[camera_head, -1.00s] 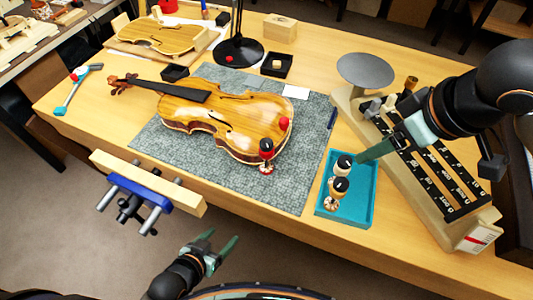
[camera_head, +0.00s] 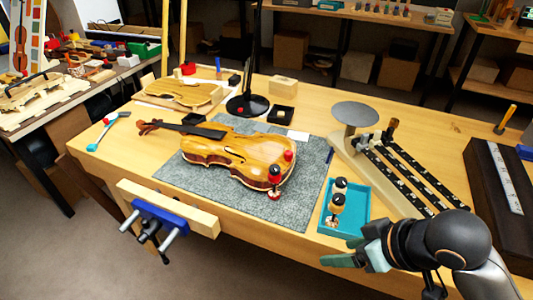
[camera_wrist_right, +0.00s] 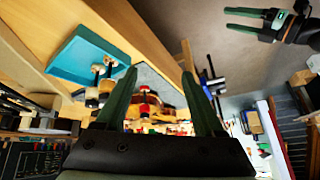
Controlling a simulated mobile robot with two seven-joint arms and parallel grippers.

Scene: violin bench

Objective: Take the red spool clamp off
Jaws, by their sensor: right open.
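The red spool clamp (camera_head: 274,183) stands upright at the near right edge of the violin (camera_head: 236,153), which lies on the grey mat (camera_head: 310,180). My right gripper (camera_head: 340,251) is open and empty, in front of the bench's near edge, right of and nearer than the clamp. My left gripper (camera_wrist_right: 227,19) shows open and empty in the right wrist view.
A teal tray (camera_head: 361,206) with black-and-cream spool clamps (camera_head: 337,205) sits right of the mat. A blue vise (camera_head: 160,217) juts from the front edge. A red knob (camera_head: 288,155) is near the clamp.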

